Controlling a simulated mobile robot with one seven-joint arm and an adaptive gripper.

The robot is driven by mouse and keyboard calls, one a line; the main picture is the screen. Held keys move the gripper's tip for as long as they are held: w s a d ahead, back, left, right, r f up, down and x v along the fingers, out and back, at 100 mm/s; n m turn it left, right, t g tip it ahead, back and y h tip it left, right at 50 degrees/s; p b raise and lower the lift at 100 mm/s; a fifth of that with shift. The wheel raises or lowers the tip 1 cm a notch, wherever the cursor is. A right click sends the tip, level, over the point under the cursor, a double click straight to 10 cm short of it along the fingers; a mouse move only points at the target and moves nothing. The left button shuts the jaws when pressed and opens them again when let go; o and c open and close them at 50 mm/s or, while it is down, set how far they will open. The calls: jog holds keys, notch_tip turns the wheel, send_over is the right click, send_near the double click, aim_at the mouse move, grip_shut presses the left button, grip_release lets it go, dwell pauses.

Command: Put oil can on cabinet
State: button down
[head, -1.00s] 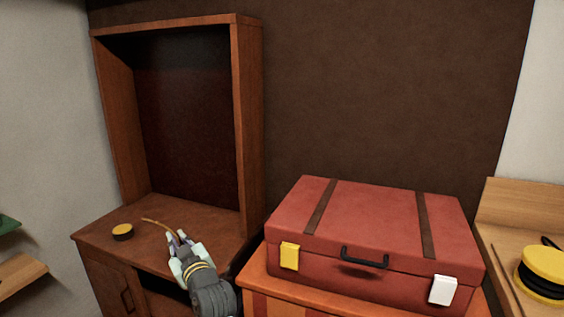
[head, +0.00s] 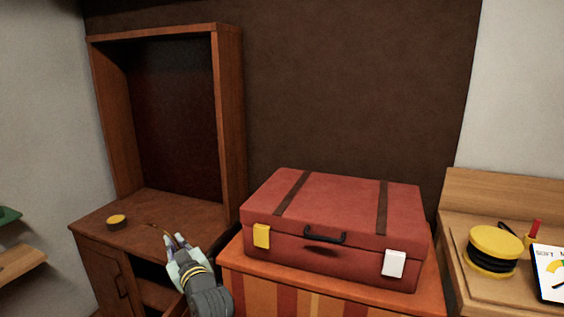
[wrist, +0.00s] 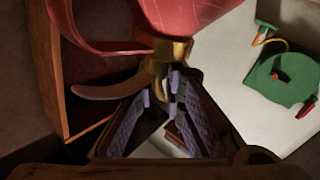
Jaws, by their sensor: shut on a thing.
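My gripper (head: 176,240) is shut on the oil can, in front of the wooden cabinet (head: 160,206) at the left of the head view. In the wrist view the oil can has a red body (wrist: 190,20), a brass neck and a curved spout (wrist: 110,91). The fingers (wrist: 160,90) close at its brass neck. The spout appears over the cabinet's top, but I cannot tell the height or any contact.
A yellow-topped black tin (head: 117,222) sits on the cabinet top's left; the rest looks clear. The cabinet's tall frame rises behind. A red suitcase (head: 345,205) on an orange chest stands right of my arm. A yellow-black round object (head: 495,250) lies on a wooden surface further right.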

jog(key=s+d+f+m+t+h, duration=0.1)
jog(key=s+d+f+m+h, duration=0.1)
jog(key=d+f, duration=0.7)
jog(key=s+d+f+m+t+h, duration=0.1)
jog(key=d+f+h, duration=0.4)
jog(key=f, duration=1.3)
jog(key=s+d+f+m+t+h, duration=0.1)
jog(key=s+d+f+m+h, duration=0.2)
jog(key=d+f, duration=0.9)
notch_tip(320, 180, down, 2)
jog(key=shift+s+d+m, duration=0.4)
jog(key=shift+s+m, duration=0.1)
jog(key=shift+s, duration=0.2)
jog(key=shift+d, duration=0.1)
